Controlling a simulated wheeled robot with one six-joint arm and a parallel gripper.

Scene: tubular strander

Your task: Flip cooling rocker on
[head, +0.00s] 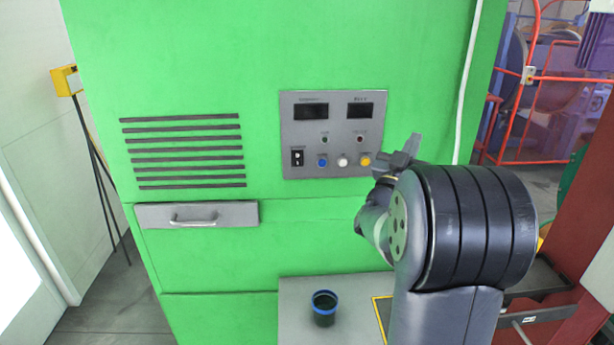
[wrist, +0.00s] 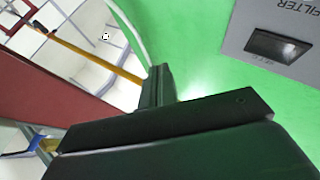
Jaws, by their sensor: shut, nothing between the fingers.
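The black rocker switch (head: 297,158) sits at the lower left of a grey control panel (head: 290,120) on the green cabinet. I take it for the cooling rocker, but its label is too small to read. Which way it is tipped is hard to tell. My gripper (head: 414,143) is shut and empty, just right of the panel's right edge and apart from the rocker. In the wrist view my gripper (wrist: 160,85) points past green cabinet wall. A panel corner with a dark display (wrist: 278,46) shows there at upper right; the rocker is out of that view.
Blue (head: 322,162), white (head: 342,161) and yellow (head: 365,160) buttons line up right of the rocker, beneath two dark displays. A drawer handle (head: 194,220) juts out at lower left. A blue-rimmed cup (head: 324,309) stands on a grey surface below. A white cable runs right of my gripper.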

